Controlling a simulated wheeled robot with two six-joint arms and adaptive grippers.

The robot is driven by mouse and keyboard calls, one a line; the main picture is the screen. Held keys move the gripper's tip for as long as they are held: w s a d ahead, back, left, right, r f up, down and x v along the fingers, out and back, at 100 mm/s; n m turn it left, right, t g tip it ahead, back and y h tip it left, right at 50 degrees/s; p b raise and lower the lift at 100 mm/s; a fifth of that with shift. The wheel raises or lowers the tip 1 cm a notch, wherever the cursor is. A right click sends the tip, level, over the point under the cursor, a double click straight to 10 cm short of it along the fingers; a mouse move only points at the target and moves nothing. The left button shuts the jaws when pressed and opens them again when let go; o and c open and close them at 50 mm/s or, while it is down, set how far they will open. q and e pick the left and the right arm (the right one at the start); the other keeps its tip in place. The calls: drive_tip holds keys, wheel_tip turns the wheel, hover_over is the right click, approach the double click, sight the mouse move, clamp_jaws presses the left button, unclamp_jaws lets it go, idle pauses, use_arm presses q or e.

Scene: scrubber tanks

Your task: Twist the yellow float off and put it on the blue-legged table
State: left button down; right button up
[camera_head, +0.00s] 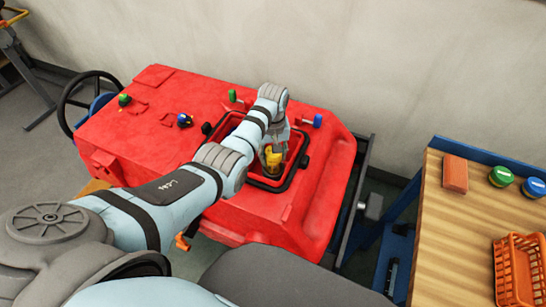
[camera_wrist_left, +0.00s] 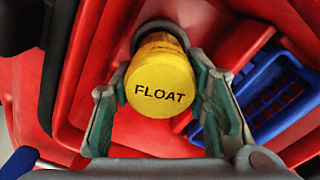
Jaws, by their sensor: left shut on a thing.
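The yellow float (camera_head: 273,159) sits in the square opening of the red scrubber tank (camera_head: 180,140). In the left wrist view the float (camera_wrist_left: 160,82) shows its round face with the word FLOAT, and a pale collar is behind it. My left gripper (camera_head: 270,150) reaches down into the opening, with one finger on each side of the float, shut on it. The fingers also show in the left wrist view (camera_wrist_left: 160,105). The blue-legged table (camera_head: 450,227) with its wooden top stands at the right. My right gripper is not in view.
A blue grid basket (camera_wrist_left: 272,92) lies beside the float inside the tank.

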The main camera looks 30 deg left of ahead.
use_arm(q)
drive_tip(key=shift+s+d+f, duration=0.15)
drive_tip(key=shift+s+f, duration=0.05)
drive_tip(key=shift+s, duration=0.05)
drive_tip(key=c, duration=1.2)
unclamp_jaws()
drive_tip(key=shift+c, duration=0.2)
drive_tip(key=o, duration=0.4)
drive_tip(key=shift+r, duration=0.15)
drive_tip(key=o, duration=0.8)
drive_tip(key=shift+w, duration=0.1)
drive_tip(key=shift+o, duration=0.2)
drive_tip(key=shift+r, duration=0.1)
